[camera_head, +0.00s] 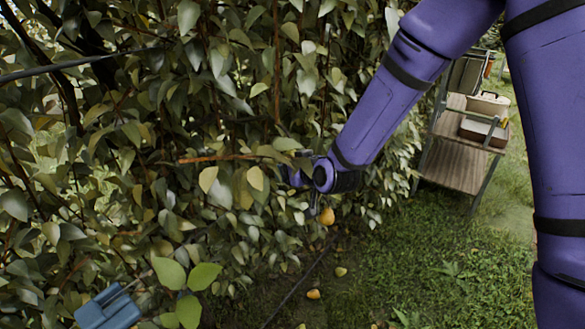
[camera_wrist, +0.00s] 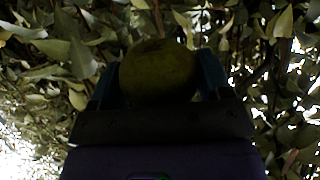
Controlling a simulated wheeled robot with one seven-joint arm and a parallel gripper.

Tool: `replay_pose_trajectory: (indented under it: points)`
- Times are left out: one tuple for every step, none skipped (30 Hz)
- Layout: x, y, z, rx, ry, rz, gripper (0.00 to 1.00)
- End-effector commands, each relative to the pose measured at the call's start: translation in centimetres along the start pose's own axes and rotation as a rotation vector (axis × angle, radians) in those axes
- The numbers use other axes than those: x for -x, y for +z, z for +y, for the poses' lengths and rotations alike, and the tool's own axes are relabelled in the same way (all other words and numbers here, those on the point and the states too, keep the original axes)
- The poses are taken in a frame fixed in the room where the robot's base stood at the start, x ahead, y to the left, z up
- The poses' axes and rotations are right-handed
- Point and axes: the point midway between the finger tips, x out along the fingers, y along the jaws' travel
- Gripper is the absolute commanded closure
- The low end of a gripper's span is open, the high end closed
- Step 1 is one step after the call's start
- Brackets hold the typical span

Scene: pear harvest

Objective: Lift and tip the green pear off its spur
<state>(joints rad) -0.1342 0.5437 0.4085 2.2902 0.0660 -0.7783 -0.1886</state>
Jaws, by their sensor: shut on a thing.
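The green pear (camera_wrist: 158,72) is dark and shaded in the wrist view, at the upper middle. My gripper (camera_wrist: 158,84) is shut on it, with one blue finger on each side. The pear's spur and its join to the branch cannot be made out. In the head view my purple arm reaches from the upper right into the hedge of leaves. Its wrist is at the leaf edge; the fingers and the held pear are hidden or too small to tell there.
Dense leaves and thin branches (camera_head: 220,160) surround my wrist. A yellow-orange pear (camera_head: 327,216) shows just below it. Fallen pears (camera_head: 313,294) lie on the grass. A blue object (camera_head: 108,308) is at the lower left. A wooden cart (camera_head: 455,165) with containers stands at the right.

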Motion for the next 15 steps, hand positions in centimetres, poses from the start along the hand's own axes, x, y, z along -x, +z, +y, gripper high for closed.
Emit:
replay_pose_trajectory:
  points:
    - [0.11, -0.01, -0.02, -0.003, 0.0, -0.012, 0.57]
    - [0.14, 0.01, -0.03, -0.005, 0.0, -0.017, 0.57]
    - [0.17, 0.06, -0.04, -0.006, -0.001, -0.022, 0.57]
    - [0.18, 0.08, -0.04, -0.007, -0.001, -0.025, 0.57]
    - [0.18, 0.1, -0.04, -0.007, -0.001, -0.025, 0.57]
    - [0.17, 0.1, -0.04, -0.007, -0.001, -0.025, 0.57]
    - [0.17, 0.1, -0.04, -0.007, -0.001, -0.025, 0.57]
    - [0.17, 0.1, -0.04, -0.007, -0.001, -0.025, 0.57]
    - [0.17, 0.1, -0.03, -0.007, -0.001, -0.024, 0.57]
    - [0.17, 0.09, -0.03, -0.007, -0.001, -0.025, 0.57]
    - [0.19, 0.08, -0.04, -0.007, -0.001, -0.027, 0.57]
    - [0.26, 0.04, -0.05, -0.009, -0.001, -0.033, 0.57]
    - [0.33, 0.01, -0.07, -0.01, -0.001, -0.041, 0.57]
    - [0.43, 0.0, -0.09, -0.013, -0.002, -0.053, 0.57]
    - [0.59, -0.03, -0.13, -0.016, -0.003, -0.071, 0.57]
